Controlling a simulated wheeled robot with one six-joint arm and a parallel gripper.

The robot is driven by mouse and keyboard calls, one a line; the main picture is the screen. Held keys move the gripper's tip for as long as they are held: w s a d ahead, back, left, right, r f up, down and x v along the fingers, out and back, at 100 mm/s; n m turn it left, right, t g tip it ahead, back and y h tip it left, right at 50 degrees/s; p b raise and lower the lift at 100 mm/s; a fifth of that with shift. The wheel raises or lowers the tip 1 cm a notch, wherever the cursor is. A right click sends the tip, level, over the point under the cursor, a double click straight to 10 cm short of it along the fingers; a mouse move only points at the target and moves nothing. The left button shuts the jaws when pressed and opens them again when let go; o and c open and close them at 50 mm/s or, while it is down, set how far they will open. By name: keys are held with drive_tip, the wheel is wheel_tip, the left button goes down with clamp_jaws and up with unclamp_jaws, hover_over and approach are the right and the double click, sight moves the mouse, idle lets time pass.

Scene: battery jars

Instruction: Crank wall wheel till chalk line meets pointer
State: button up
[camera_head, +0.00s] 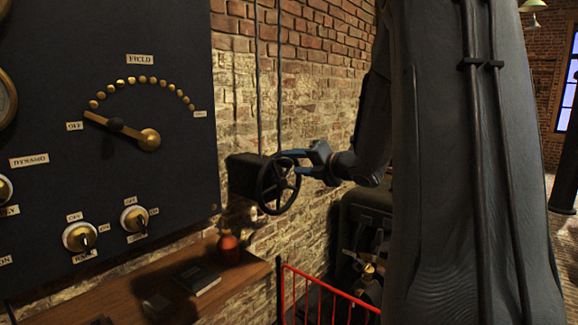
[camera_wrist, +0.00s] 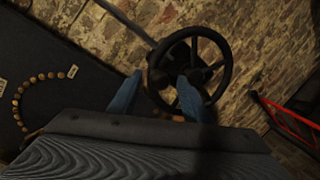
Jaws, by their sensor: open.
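The wall wheel (camera_head: 260,190) is a dark spoked handwheel on a dark box (camera_head: 240,172) fixed to the brick wall. It also shows in the wrist view (camera_wrist: 228,62), tilted, with its hub and spokes visible. My gripper (camera_head: 294,163) is at the wheel's upper right rim. In the wrist view its two blue fingers (camera_wrist: 160,80) are apart and straddle the left part of the rim. A small brownish piece shows between them; I cannot tell whether it is a handle or whether a finger touches it. I cannot make out a chalk line or a pointer on the wheel.
A dark switch panel (camera_head: 60,105) with a brass field lever (camera_head: 149,139) stands left. A wooden shelf (camera_head: 120,290) below holds a red bottle (camera_head: 228,248) and a dark book (camera_head: 196,280). A red rail (camera_head: 330,286) stands below the wheel.

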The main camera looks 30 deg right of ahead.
drive_tip(key=shift+v, duration=1.65)
drive_tip(key=shift+c, duration=0.4)
drive_tip(key=shift+a, duration=0.2)
drive_tip(key=c, duration=0.3)
drive_tip(key=shift+m+t, duration=0.5)
drive_tip(key=a, duration=0.2)
drive_tip(key=a+f, duration=0.1)
drive_tip(key=a, duration=0.1)
drive_tip(key=shift+f, duration=0.1)
clamp_jaws()
drive_tip(key=s+a+f+m+t+h+p, duration=0.3)
drive_tip(key=s+a+f+m+h, duration=0.1)
drive_tip(key=s+a+m, duration=0.15)
drive_tip(key=w+d+r+p, duration=0.2)
drive_tip(key=w+d+p, duration=0.2)
drive_tip(key=w, duration=0.5)
drive_tip(key=shift+w+d+h+p, duration=0.3)
drive_tip(key=shift+w+h+p, duration=0.1)
drive_tip(key=shift+p, duration=0.7)
